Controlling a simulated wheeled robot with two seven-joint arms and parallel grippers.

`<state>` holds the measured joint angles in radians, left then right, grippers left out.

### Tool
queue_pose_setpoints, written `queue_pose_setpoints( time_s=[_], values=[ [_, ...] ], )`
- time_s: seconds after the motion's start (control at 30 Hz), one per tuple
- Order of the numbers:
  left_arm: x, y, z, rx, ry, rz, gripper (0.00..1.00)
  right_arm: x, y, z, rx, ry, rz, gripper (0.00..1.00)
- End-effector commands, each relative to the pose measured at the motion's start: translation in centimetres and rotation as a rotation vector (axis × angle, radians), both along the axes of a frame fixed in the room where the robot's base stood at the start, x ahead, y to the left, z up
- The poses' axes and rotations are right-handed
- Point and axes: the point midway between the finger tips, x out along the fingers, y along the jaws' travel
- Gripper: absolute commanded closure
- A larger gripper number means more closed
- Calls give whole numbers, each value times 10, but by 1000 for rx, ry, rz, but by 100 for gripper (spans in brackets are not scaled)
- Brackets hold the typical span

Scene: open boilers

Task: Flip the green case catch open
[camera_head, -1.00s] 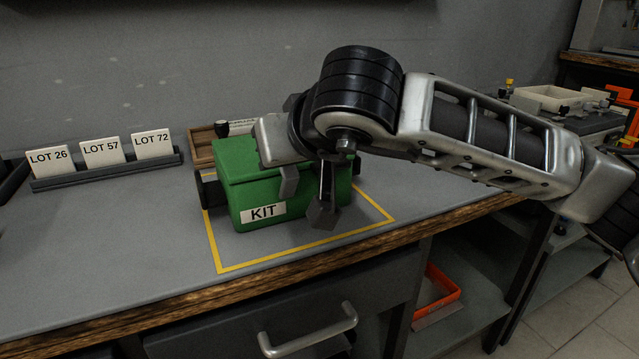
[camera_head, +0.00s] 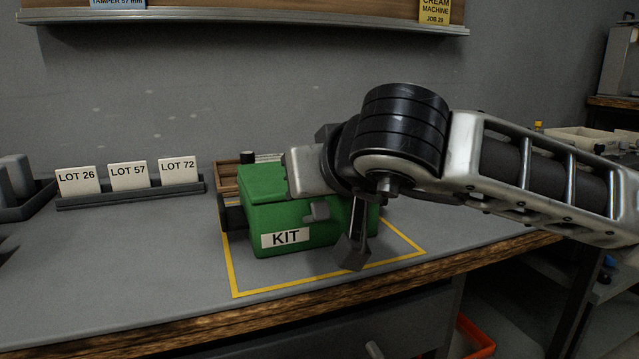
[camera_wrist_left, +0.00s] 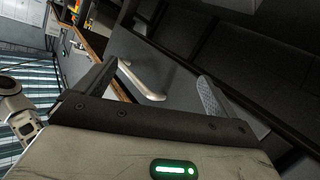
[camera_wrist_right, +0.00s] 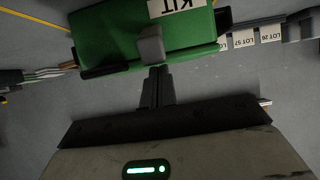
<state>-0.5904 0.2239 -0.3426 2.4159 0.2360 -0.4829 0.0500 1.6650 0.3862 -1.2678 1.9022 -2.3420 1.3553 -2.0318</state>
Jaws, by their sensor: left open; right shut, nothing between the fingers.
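The green case (camera_head: 265,220) with a KIT label stands shut on the bench, partly behind my right arm. Its grey catch (camera_head: 318,211) juts from the upper front, near the lid seam. In the right wrist view the case appears upside down, with the catch (camera_wrist_right: 151,45) just beyond my right fingertips. My right gripper (camera_wrist_right: 157,72) is shut and empty, very close to the catch. I cannot tell whether they touch. My left gripper (camera_wrist_left: 159,74) is open and empty, low before the bench front, and outside the head view.
A yellow outline (camera_head: 330,280) surrounds the case. A rack (camera_head: 130,195) of LOT cards stands to the left, and a wooden tray (camera_head: 225,178) behind. A shelf (camera_head: 250,22) hangs above. A drawer handle (camera_wrist_left: 140,80) shows beyond my left fingers.

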Motion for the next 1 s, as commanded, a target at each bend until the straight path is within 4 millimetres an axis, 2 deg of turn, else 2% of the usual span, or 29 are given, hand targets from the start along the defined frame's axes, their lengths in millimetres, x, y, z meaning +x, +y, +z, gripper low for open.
queue_pose_setpoints(
  time_s=[0.4, 0.5, 0.63, 0.7, 1.0],
  values=[
    [0, -1, 1, -21, 8, -2, 6, 0, 0, 1, 0, 0, 0, 100],
    [1, 0, 12, 4, -2, 1, 6, 5, 1, 20, 0, -2, -5, 100],
    [-3, 5, 3, 91, 27, 2, 6, 13, 2, 44, -1, -2, -12, 100],
    [-3, 5, -2, 93, 26, 2, 6, -1, -4, 39, -1, -3, -8, 100],
    [-3, 6, -3, 98, 34, 3, 6, -56, -27, 48, -2, -4, -8, 100]
  ],
)
